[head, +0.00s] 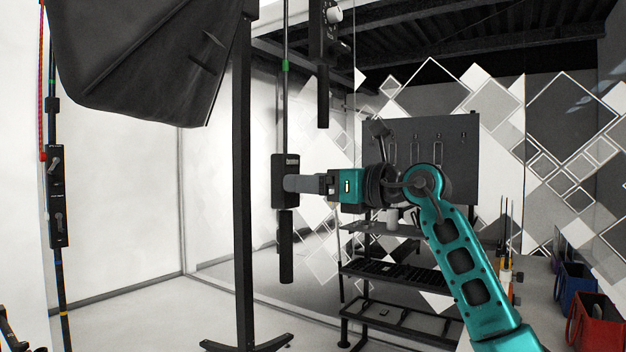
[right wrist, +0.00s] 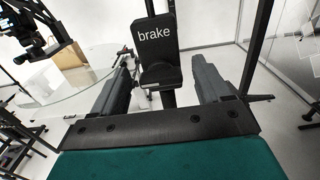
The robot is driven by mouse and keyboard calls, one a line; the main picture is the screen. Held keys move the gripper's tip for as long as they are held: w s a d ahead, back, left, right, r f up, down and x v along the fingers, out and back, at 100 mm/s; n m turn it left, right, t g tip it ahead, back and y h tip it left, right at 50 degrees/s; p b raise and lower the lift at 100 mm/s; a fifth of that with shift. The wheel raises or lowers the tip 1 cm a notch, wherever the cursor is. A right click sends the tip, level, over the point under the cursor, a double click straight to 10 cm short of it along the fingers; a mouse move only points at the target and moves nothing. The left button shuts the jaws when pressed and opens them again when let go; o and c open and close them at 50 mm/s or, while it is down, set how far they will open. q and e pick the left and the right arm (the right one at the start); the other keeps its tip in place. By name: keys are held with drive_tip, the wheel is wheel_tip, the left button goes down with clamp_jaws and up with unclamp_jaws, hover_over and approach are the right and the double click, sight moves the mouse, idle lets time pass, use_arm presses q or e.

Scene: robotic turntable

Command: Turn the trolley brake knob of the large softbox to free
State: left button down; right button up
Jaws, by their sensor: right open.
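The large softbox (head: 150,60), a black fabric hood, hangs at the upper left of the head view. A black brake box (head: 279,170) hangs on a thin pole right of the black stand, with a dark cylindrical grip (head: 286,262) below it. In the right wrist view, the box reads "brake" (right wrist: 153,40), and a dark knob (right wrist: 160,76) sticks out below the lettering. My right gripper (head: 292,183) points left at the box. Its open fingers (right wrist: 161,72) lie either side of the knob, with visible gaps. Whether the fingertips touch the box cannot be told. My left gripper is not in view.
A black upright stand (head: 243,200) is just left of the box. Another control box (head: 56,195) hangs on a pole at far left. A second hanging unit (head: 323,40) is above right. Dark shelving (head: 395,270) and a bench with bins (head: 595,325) are at right.

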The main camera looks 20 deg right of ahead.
drive_tip(key=c, duration=1)
drive_tip(key=shift+c, duration=0.2)
drive_tip(key=shift+n, duration=0.3)
drive_tip(key=shift+s+a+f+n+b, duration=0.15)
drive_tip(key=shift+n+b, duration=0.35)
drive_tip(key=shift+n, duration=3.8)
drive_tip(key=shift+w+a+f+n+b, duration=0.15)
drive_tip(key=shift+n+b, duration=0.3)
drive_tip(key=shift+n, duration=3.85)
drive_tip(key=shift+s+d, duration=0.1)
drive_tip(key=o, duration=1)
